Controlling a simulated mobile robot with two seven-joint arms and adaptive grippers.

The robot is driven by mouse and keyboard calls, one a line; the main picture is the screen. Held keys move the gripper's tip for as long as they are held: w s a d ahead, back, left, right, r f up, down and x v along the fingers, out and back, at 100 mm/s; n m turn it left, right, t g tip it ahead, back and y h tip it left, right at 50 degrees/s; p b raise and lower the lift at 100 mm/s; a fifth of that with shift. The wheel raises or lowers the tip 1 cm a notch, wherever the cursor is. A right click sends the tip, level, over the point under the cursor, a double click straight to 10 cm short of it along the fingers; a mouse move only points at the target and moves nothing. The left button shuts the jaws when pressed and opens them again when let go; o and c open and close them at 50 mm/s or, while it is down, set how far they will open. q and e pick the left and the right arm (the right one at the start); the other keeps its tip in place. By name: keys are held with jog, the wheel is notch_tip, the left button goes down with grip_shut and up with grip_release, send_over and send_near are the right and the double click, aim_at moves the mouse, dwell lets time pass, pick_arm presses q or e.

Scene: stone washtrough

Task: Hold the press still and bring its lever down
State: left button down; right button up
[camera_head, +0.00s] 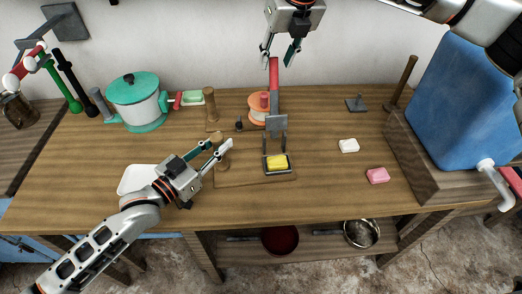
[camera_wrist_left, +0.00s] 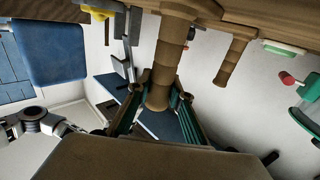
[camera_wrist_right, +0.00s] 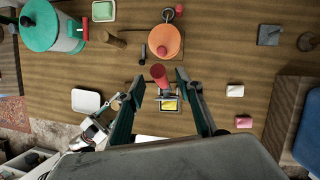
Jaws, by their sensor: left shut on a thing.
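The press has a wooden base (camera_head: 240,180), an upright wooden post (camera_head: 223,162) on its left and a tray holding a yellow block (camera_head: 277,162). Its lever stands raised, with a red handle (camera_head: 273,70) at the top and a grey plate (camera_head: 277,123) below. My left gripper (camera_head: 224,143) is shut on the wooden post. The left wrist view shows the post (camera_wrist_left: 160,92) between its fingers. My right gripper (camera_head: 277,55) is open at the top of the lever. In the right wrist view the red handle (camera_wrist_right: 158,71) lies between the spread fingers, with no clear contact.
An orange spool (camera_head: 257,106) stands behind the press. A green-lidded pot (camera_head: 135,95) is at the back left. White soap (camera_head: 348,145) and pink soap (camera_head: 377,175) lie to the right, before a blue container (camera_head: 440,105). A white dish (camera_head: 135,180) lies at left.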

aim_at(275, 63)
jog(key=shift+x, duration=1.8)
jog(key=c, duration=0.9)
jog(key=shift+s, duration=0.1)
